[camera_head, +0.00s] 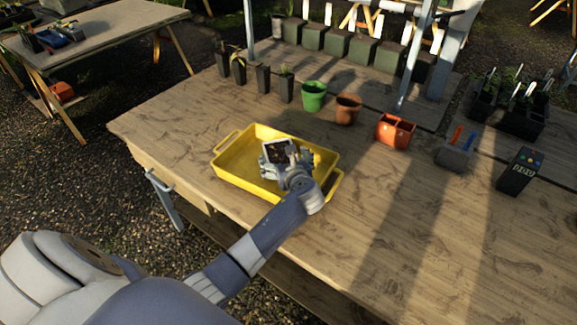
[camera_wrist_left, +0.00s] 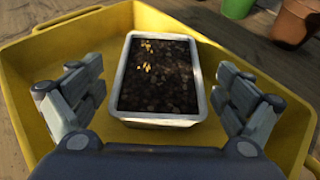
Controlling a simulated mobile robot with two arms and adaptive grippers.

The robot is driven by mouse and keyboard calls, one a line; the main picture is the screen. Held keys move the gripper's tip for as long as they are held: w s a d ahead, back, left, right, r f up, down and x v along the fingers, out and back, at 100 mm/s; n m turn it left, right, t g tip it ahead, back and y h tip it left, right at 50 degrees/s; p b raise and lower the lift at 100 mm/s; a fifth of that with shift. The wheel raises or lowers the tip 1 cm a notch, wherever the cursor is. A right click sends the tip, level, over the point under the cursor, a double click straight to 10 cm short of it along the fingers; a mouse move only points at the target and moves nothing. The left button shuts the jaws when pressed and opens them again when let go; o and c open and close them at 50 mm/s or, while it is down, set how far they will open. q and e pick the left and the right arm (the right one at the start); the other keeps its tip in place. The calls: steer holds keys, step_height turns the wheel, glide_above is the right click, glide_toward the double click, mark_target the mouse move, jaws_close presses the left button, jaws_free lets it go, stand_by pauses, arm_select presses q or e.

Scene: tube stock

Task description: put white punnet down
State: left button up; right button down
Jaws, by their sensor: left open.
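The white punnet (camera_wrist_left: 158,119) stands upright inside the yellow tray (camera_wrist_left: 22,65) and is filled with dark soil with a few small yellow bits on top. In the head view the punnet (camera_head: 274,152) is partly hidden by my left gripper (camera_head: 280,160), which is over the yellow tray (camera_head: 226,167). In the left wrist view my left gripper (camera_wrist_left: 154,105) is open, with one finger on each side of the punnet and a gap between each finger and its walls. My right gripper is not in view.
A green pot (camera_head: 314,97), a brown pot (camera_head: 347,110) and an orange pot (camera_head: 395,132) stand behind the tray. Several dark seedling pots are at the back left. A grey holder (camera_head: 456,154) and a dark device (camera_head: 520,171) stand at the right. The wooden table (camera_head: 400,230) is clear in front.

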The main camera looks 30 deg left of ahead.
arm_select(q)
steer(key=v, duration=1.1)
